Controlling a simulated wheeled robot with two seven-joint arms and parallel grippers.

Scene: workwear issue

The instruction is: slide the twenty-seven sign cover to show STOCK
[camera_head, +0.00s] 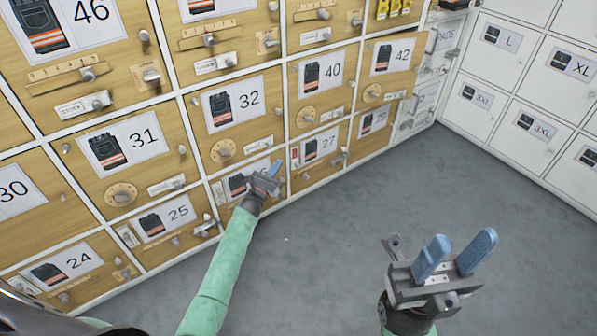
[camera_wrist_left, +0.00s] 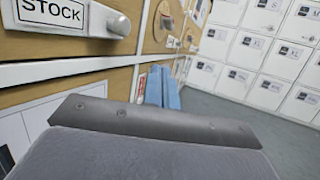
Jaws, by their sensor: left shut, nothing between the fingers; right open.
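The door numbered 27 (camera_head: 320,147) is in the lower row of wooden doors in the head view. At its left edge is a small upright sign (camera_head: 295,157) with a red part; its wording is too small to read. A grey knob (camera_head: 345,154) is at the door's right side. My left gripper (camera_head: 274,168) is shut and empty, in front of the neighbouring door, just left of the sign and apparently apart from it. Its blue fingers (camera_wrist_left: 162,88) also show in the left wrist view. My right gripper (camera_head: 456,254) is open and empty over the floor.
Numbered wooden doors with knobs, dials and sliding signs surround the door, such as 40 (camera_head: 322,76) and 32 (camera_head: 235,103). A STOCK sign (camera_wrist_left: 52,13) shows close up in the left wrist view. White lockers (camera_head: 520,95) stand right. Grey floor (camera_head: 330,240) is clear.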

